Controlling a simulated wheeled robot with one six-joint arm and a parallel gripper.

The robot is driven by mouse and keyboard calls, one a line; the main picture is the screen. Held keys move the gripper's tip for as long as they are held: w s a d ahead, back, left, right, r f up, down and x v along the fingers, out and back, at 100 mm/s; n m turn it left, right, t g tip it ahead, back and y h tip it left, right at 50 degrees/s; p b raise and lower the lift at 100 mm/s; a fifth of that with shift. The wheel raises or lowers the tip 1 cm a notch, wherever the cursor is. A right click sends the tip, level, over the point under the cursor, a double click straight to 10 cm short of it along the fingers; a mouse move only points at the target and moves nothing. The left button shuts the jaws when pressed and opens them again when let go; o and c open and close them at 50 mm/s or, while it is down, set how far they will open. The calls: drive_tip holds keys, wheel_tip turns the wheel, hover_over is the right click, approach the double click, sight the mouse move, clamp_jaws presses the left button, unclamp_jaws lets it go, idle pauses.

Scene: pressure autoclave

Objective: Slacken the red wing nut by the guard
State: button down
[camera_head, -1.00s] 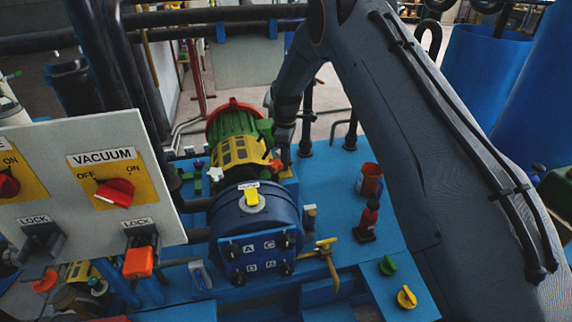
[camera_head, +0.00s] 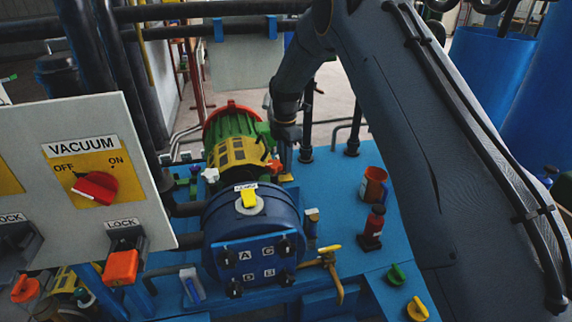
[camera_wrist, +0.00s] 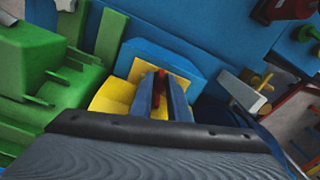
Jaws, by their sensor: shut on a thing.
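The yellow slotted guard (camera_head: 238,153) sits over the shaft between the green motor (camera_head: 226,124) and the blue drum (camera_head: 250,222). The red wing nut (camera_head: 273,167) shows as a small red patch at the guard's right side. My gripper (camera_head: 281,168) reaches down beside it from above. In the wrist view my gripper (camera_wrist: 160,92) is shut on the red wing nut (camera_wrist: 159,80), whose red part shows between the two fingers. Yellow of the guard (camera_wrist: 112,98) shows left of the fingers. The fingers hide much of the nut.
A panel with a red VACUUM switch (camera_head: 96,188) stands at the left. The blue deck holds an orange-red cup (camera_head: 372,184), a dark red bottle (camera_head: 373,228), a yellow-handled valve (camera_head: 330,249), and green (camera_head: 397,274) and yellow (camera_head: 417,308) knobs.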

idle(0.4)
drive_tip(key=c, duration=2)
unclamp_jaws()
wheel_tip(320, 180, up, 8)
drive_tip(key=shift+w+f+b, duration=0.1)
drive_tip(key=shift+b, duration=0.85)
